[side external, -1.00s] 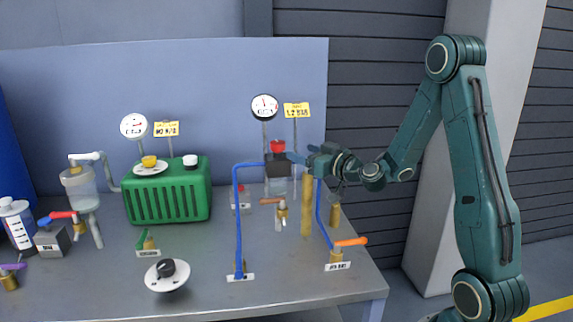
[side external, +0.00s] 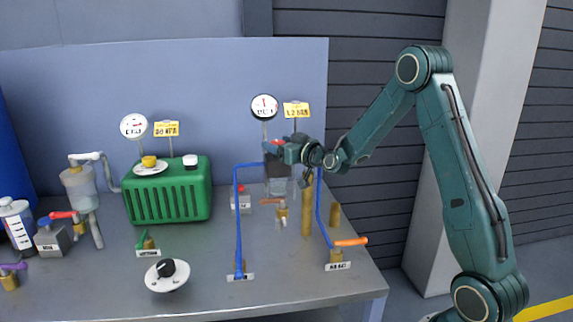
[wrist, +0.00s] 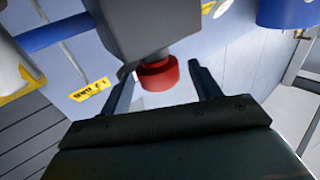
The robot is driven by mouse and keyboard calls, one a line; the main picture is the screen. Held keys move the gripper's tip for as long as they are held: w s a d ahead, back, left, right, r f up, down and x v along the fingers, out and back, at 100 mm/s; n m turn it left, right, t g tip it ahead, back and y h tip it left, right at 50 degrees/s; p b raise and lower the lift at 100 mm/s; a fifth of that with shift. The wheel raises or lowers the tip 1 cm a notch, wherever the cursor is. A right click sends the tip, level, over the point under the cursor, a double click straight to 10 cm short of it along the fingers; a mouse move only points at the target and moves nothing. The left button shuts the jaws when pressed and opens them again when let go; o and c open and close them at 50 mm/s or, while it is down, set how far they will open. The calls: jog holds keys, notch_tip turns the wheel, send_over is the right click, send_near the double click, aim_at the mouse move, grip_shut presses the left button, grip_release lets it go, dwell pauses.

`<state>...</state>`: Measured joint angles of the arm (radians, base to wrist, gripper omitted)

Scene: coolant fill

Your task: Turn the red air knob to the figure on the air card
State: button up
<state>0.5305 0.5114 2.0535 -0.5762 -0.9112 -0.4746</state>
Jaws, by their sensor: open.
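The red air knob (wrist: 158,74) sits on a dark grey block (wrist: 150,25) and shows in the wrist view between my two finger tips. In the side view, the knob (side external: 278,142) is largely covered by my gripper (side external: 269,148), which is at its height over the dark block. My gripper (wrist: 160,80) is open, with one finger on each side of the knob; I see gaps and cannot tell any contact. A yellow card (side external: 296,110), seemingly the air card, stands behind, its figure looking like 1.2 BAR. A round white gauge (side external: 264,107) with a red needle stands beside it.
A brass post (side external: 307,205) and an orange-handled valve (side external: 345,245) stand at the right. A green radiator-like box (side external: 168,192) and a black dial (side external: 167,272) are left.

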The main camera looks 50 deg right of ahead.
jog(key=shift+w+d, duration=0.25)
jog(key=shift+w, duration=1.05)
jog(key=c, duration=1)
